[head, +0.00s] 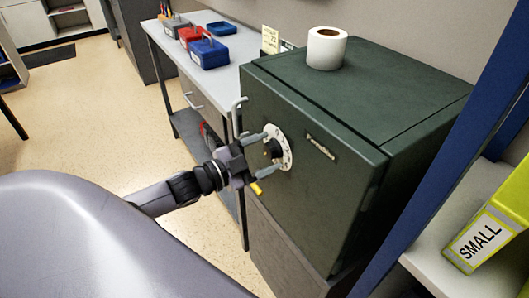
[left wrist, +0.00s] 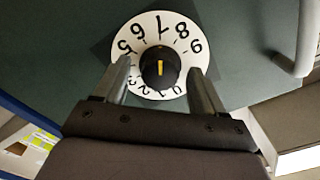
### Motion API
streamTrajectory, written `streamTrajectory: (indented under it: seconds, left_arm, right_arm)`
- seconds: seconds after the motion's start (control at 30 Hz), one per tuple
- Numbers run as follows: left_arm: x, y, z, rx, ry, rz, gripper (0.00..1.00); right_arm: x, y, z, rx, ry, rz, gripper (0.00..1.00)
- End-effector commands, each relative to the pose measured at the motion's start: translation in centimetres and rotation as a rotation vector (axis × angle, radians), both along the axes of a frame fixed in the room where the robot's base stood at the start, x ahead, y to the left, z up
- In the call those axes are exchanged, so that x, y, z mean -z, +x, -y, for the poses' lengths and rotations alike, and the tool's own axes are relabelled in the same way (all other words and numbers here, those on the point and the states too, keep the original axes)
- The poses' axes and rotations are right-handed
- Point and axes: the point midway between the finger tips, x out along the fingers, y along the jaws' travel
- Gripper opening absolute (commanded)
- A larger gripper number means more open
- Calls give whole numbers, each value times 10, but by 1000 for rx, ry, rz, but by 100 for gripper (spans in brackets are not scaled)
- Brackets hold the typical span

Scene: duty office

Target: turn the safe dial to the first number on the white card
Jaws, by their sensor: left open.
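The dark green safe (head: 320,190) has a white dial plate (head: 286,158) with black numbers and a black knob (head: 275,149) on its door. In the left wrist view the knob (left wrist: 150,68) shows a yellow line, upright in the picture, in line with the 7 at the top of the dial plate (left wrist: 145,25). I cannot tell which end of the line is the pointer. My left gripper (head: 270,152) is open, with one finger on each side of the knob and gaps between. A pale card (head: 270,39) stands behind the safe; its writing is too small to read.
A grey door handle (head: 237,117) is close beside my left gripper. A paper roll (head: 327,48) stands on the safe. A blue post (head: 450,150) rises at right.

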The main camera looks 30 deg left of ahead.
Motion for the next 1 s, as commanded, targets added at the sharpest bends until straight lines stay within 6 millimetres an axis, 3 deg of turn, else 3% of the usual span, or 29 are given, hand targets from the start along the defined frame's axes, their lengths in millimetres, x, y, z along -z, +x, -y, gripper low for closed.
streamTrajectory:
  seconds: [0.57, 1.0]
  left_arm:
    - [1, -55, -22, 0, 0, -3, 70]
    - [0, -63, -26, 1, 0, -1, 70]
  right_arm:
    - [3, 0, 0, -1, -1, 0, 43]
    - [3, 0, 0, -1, -1, -1, 43]
